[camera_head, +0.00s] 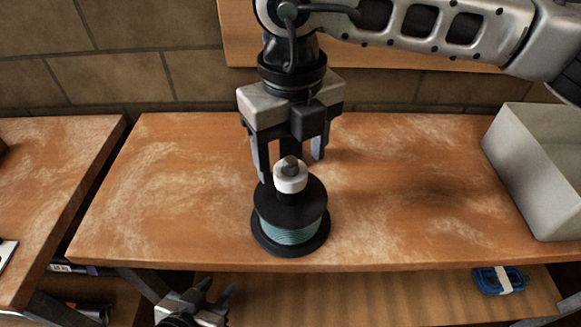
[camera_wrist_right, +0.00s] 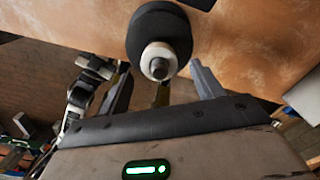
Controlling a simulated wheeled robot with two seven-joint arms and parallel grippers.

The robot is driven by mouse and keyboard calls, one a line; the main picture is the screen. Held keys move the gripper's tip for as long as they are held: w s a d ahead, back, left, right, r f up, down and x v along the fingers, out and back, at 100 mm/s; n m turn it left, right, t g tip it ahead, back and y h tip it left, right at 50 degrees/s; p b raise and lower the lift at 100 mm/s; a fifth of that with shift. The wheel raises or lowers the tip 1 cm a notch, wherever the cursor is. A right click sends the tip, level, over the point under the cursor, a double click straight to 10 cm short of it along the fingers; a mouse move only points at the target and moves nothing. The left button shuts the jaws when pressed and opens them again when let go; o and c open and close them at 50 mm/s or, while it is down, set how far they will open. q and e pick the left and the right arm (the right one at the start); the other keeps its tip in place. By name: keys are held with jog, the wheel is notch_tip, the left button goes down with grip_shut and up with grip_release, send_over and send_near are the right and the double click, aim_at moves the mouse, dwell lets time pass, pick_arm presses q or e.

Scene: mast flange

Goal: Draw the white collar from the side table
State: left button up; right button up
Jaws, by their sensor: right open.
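The white collar (camera_head: 290,180) sits on a dark post with a grey tip, on top of a black spool (camera_head: 290,215) wound with teal line. The spool stands upright on the wooden side table (camera_head: 170,190). The collar (camera_wrist_right: 158,58) also shows in the right wrist view, seen from its tip end. My right gripper (camera_head: 291,170) is open, pointing down, its fingers spread either side of the collar in both views, just behind it in the head view. I see no contact. My left gripper (camera_head: 217,287) is low at the table's front, fingers apart and empty.
A pale grey bin (camera_head: 545,175) stands at the table's right end. A lower shelf (camera_head: 400,300) holds a blue item with a white band (camera_head: 497,280). Another wooden table (camera_head: 50,180) is at the left, across a gap. A brick wall runs behind. The table beside the spool is clear.

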jog(key=shift+f, duration=1.1)
jog(key=c, duration=1.1)
jog(key=shift+r, duration=0.15)
